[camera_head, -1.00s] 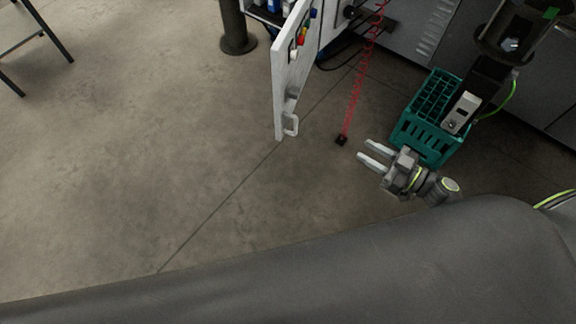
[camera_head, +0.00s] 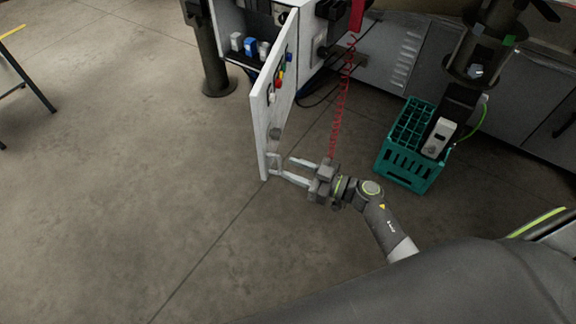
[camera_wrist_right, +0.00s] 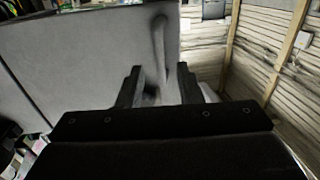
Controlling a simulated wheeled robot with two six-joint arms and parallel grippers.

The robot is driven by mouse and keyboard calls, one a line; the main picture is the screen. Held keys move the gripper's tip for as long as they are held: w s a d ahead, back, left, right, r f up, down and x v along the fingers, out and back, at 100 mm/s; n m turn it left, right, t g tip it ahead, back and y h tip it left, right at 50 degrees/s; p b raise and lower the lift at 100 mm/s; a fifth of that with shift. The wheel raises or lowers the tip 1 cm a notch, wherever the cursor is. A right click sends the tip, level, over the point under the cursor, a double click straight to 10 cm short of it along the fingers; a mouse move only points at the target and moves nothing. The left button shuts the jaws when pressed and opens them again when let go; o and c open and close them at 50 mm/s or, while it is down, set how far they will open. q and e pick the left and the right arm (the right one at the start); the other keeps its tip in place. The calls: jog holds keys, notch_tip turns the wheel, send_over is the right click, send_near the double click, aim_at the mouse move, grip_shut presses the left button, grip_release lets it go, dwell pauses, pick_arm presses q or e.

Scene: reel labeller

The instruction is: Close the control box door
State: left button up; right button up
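The control box door (camera_head: 262,125) is a light panel standing open, with coloured buttons on its face and a handle (camera_head: 273,164) near its lower free edge. The control box (camera_head: 233,22) is behind it, its inside showing. My right gripper (camera_head: 291,170) is open, its two fingers pointing left at the handle. In the right wrist view, the door (camera_wrist_right: 100,62) fills the upper left and the handle (camera_wrist_right: 160,45) rises just beyond the fingers (camera_wrist_right: 158,88). I cannot tell whether the fingers touch the handle. My left gripper is not in view.
A green crate (camera_head: 408,165) stands on the floor at the right, beside a dark machine column (camera_head: 470,60). A red coiled cable (camera_head: 341,110) hangs behind my right gripper. A dark post (camera_head: 212,60) stands left of the box.

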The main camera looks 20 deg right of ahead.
jog(key=shift+x, duration=1.1)
grip_shut()
